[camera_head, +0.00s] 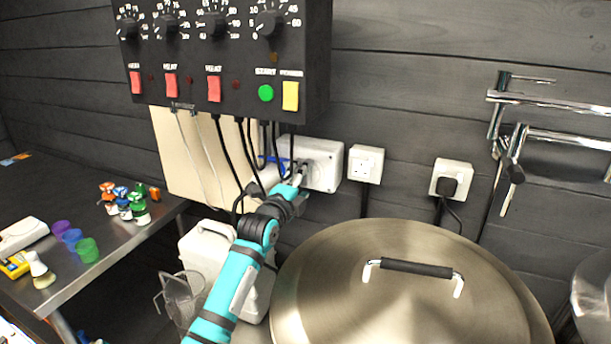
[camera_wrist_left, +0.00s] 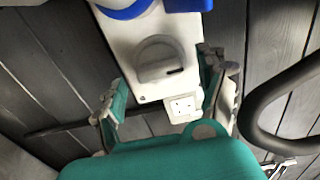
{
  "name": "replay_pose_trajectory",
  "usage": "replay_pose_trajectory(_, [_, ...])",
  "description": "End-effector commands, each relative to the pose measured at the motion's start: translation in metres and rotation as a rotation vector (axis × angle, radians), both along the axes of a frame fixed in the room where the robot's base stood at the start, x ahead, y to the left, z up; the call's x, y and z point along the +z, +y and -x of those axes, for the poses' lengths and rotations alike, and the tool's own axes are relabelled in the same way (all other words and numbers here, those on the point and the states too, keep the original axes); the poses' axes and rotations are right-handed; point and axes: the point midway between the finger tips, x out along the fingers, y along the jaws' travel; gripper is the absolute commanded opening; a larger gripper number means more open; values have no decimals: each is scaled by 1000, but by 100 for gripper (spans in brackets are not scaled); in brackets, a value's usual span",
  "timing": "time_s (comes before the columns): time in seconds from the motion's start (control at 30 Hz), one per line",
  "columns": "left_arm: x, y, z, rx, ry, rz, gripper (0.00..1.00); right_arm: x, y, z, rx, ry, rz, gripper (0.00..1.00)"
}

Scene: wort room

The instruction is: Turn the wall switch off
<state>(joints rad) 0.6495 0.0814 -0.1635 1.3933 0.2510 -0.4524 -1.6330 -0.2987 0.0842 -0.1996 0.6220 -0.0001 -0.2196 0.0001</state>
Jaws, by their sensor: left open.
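The wall switch (camera_head: 325,163) is a white box on the dark plank wall, below the control panel. In the left wrist view its grey rotary knob (camera_wrist_left: 158,62) faces me, with a dark mark at its right side. My left gripper (camera_head: 300,174) is in front of the switch and partly hides it in the head view. Its two fingers are open, one on each side of the knob in the wrist view, with nothing between them that I can see held. Whether a finger touches the switch cannot be told. My right gripper is not in view.
The black control panel (camera_head: 222,62) hangs above, with cables dropping beside my arm. A white socket (camera_head: 365,164) is right of the switch. A large lidded kettle (camera_head: 400,300) stands below right. A white canister (camera_head: 207,252) is beside my arm. A side table (camera_head: 165,203) holds small items at left.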

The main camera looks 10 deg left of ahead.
Motion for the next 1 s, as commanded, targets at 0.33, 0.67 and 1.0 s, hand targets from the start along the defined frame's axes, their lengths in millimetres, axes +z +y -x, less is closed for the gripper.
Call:
replay_pose_trajectory(0.33, [0,-4,-20,0,0,0,75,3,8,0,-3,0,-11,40])
replay_pose_trajectory(0.67, [0,-4,-19,0,0,0,59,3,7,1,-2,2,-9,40])
replay_pose_trajectory(1.0, [-1,-4,-19,0,1,0,18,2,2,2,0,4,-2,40])
